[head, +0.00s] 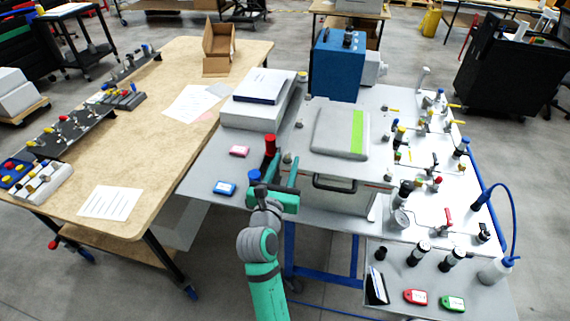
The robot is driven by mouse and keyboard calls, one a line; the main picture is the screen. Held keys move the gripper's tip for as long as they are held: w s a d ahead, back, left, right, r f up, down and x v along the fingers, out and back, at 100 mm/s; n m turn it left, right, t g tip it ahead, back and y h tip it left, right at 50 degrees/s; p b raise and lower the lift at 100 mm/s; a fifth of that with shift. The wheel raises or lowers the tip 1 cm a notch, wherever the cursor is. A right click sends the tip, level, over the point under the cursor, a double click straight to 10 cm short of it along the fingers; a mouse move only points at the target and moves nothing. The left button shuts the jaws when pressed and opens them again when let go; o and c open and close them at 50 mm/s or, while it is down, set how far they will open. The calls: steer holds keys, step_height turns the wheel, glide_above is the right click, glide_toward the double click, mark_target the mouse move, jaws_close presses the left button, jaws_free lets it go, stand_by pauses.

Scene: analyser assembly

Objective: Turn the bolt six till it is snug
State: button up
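My teal arm rises from the bottom of the head view, and its end (276,180) is at the left side of the grey box-shaped analyser unit (335,190). A red cylindrical piece (270,145) stands up at the arm's end, and a blue one (254,177) sits just left of it. I cannot tell whether these belong to my gripper or are held. The fingertips are too small and covered to read. Small grey knob-like heads (287,157) show around the unit's lid. No numbers are readable, so I cannot tell which is bolt six.
The unit has a lid with a green stripe (357,132) and a black front handle (335,184). A blue box (338,65) stands behind. Valves and fittings crowd the right panel (420,150). A wooden table (150,130) is at left. Pink (239,151) and blue (224,188) items lie nearby.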

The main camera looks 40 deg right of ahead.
steer(key=shift+c, duration=0.6)
jaws_close()
steer(key=shift+w+a+g, duration=0.1)
steer(key=shift+a+g, duration=0.05)
steer(key=shift+g, duration=0.15)
